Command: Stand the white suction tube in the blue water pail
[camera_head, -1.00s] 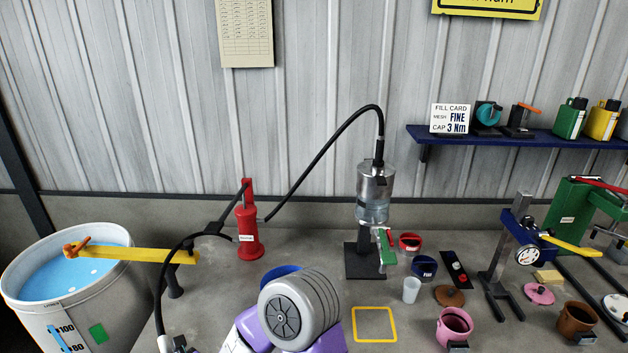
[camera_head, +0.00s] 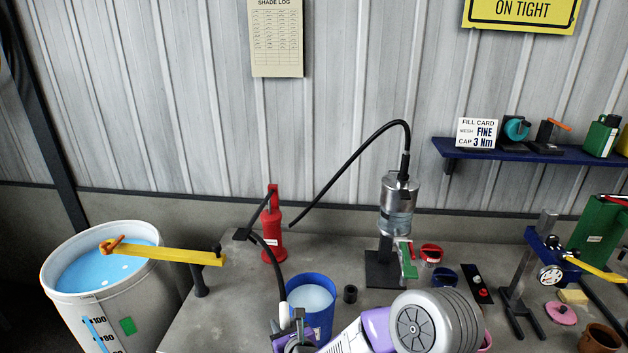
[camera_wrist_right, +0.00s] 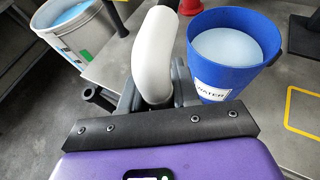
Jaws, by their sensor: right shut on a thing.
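The blue water pail (camera_head: 318,322) stands on the bench, full of pale liquid. It also shows in the right wrist view (camera_wrist_right: 213,77) with its WATER label. My right gripper (camera_head: 297,338) is shut on the white suction tube (camera_head: 284,315), just left of the pail. In the right wrist view, the tube (camera_wrist_right: 156,60) rises from between the gripper fingers (camera_wrist_right: 158,98), beside the pail and outside it. A black hose runs from the tube up to the red pump (camera_head: 273,236). The tube's lower end is hidden. My left gripper is not in view.
A big grey tub (camera_head: 112,312) with blue liquid stands at left, with a yellow arm (camera_head: 165,252) on a post reaching over it. The disperser column (camera_head: 383,262) stands right of the pail.

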